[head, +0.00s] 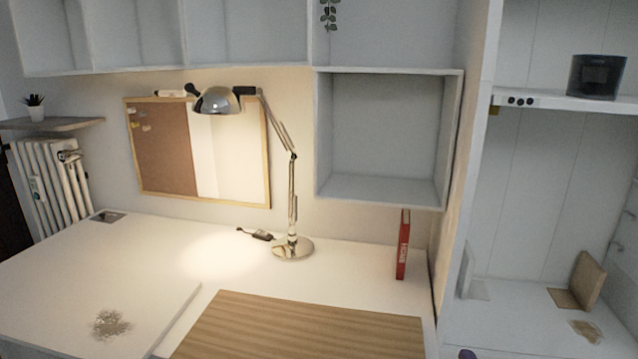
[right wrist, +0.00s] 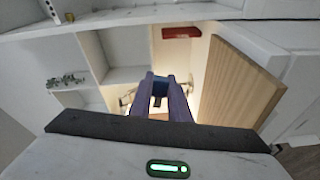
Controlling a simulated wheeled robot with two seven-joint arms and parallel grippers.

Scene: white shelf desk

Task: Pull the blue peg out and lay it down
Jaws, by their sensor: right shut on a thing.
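My right gripper (right wrist: 161,80) shows in the right wrist view with its two purple-blue fingers close together. They are shut on a small blue piece, the blue peg (right wrist: 161,84), seen between the fingertips. Most of the peg is hidden by the fingers, and I cannot tell whether it still sits in a hole. In the head view only a small dark purple tip (head: 467,354) shows at the bottom edge, too little to tell what it is. My left gripper is in neither view.
The white desk (head: 100,270) carries a lit chrome lamp (head: 292,248), a red book (head: 403,245) and a striped wooden board (head: 300,330). A shelf unit stands at the right, with a brown block (head: 588,280) on its lower surface.

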